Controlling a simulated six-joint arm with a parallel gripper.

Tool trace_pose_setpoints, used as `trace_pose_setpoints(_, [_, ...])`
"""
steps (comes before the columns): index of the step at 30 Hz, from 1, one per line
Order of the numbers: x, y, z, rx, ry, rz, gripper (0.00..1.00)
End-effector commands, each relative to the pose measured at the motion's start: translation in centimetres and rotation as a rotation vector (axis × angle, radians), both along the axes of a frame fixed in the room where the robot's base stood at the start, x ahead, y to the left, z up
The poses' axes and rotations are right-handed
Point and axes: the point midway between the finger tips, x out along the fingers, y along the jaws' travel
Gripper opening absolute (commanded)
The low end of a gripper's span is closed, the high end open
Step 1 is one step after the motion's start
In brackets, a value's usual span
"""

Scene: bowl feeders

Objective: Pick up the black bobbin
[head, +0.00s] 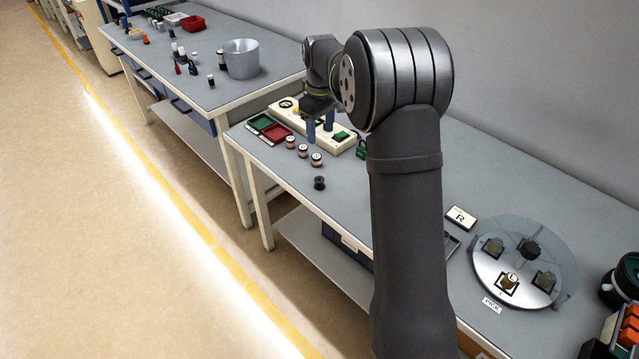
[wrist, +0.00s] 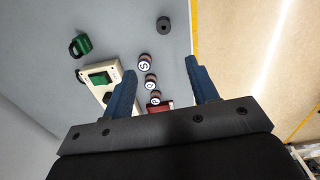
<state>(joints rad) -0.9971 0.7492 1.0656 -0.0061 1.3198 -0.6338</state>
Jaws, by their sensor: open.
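The black bobbin (head: 319,183) stands on the grey table near its front edge, to the right of a row of lettered bobbins. It also shows in the wrist view (wrist: 164,25), near the top centre, beyond the fingertips and apart from them. My gripper (wrist: 160,75) is open and empty, with its two blue fingers spread. In the head view my gripper (head: 320,122) hangs above the table near the cream fixture, partly hidden by my arm.
Lettered reddish bobbins (head: 303,151) stand in a row close to the black bobbin. A cream fixture (head: 322,134), a green tray (head: 260,122) and a red tray (head: 275,134) lie behind them. A round dial plate (head: 487,270) is at the right.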

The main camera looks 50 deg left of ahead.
Motion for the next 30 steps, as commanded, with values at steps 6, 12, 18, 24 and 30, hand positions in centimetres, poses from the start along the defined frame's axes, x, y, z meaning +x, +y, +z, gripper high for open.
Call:
trace_pose_setpoints(6, [0.1,0.0,-2.9,-0.006,0.013,0.004,0.54])
trace_pose_setpoints(12, [0.0,0.0,-7.4,-0.007,0.012,0.003,0.54])
trace_pose_setpoints(18, [0.0,0.0,-11.0,-0.005,0.01,0.003,0.54])
trace_pose_setpoints(24, [0.0,0.0,-12.4,-0.003,0.009,0.003,0.54])
trace_pose_setpoints(30, [-0.6,-0.3,-14.9,-0.006,0.011,0.003,0.54])
